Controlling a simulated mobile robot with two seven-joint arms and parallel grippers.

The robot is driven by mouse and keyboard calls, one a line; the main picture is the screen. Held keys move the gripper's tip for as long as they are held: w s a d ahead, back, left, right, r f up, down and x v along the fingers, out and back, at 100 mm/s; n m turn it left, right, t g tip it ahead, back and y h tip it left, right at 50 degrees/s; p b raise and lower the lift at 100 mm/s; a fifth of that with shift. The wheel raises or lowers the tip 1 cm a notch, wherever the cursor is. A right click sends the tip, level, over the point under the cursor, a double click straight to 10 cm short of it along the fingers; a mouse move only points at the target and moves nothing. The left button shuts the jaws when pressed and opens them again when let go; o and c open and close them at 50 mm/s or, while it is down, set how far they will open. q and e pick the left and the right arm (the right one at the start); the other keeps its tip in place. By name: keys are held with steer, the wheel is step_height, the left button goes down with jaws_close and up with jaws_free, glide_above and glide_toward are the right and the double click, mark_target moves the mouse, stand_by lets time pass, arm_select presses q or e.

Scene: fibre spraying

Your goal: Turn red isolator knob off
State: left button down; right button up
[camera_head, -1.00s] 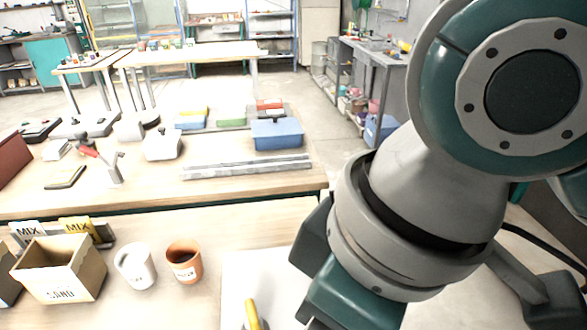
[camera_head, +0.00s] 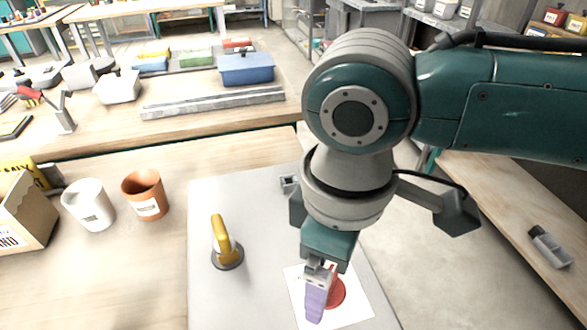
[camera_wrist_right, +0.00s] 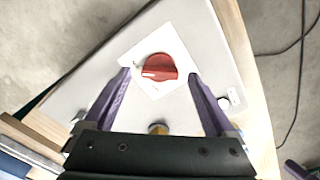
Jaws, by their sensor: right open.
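The red isolator knob (camera_head: 336,292) sits on a white square plate (camera_head: 357,308) on a grey panel (camera_head: 207,296). In the head view my right gripper (camera_head: 316,298) hides part of the knob. In the right wrist view the red knob (camera_wrist_right: 160,69) lies ahead of the fingertips, roughly midway between them. The two purple fingers of my right gripper (camera_wrist_right: 160,73) are spread apart, with nothing between them that they touch. Its height above the panel is hard to tell. My left gripper is not in view.
A yellow handle (camera_head: 221,236) on a round dark base stands on the panel, left of the knob. A white cup (camera_head: 90,206), a terracotta cup (camera_head: 146,196) and a cardboard box (camera_head: 27,212) stand further left. Metal bars (camera_head: 213,102) and a blue box (camera_head: 246,69) lie behind.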

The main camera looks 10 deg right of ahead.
steer(key=shift+f, duration=0.4)
steer(key=c, duration=1.4)
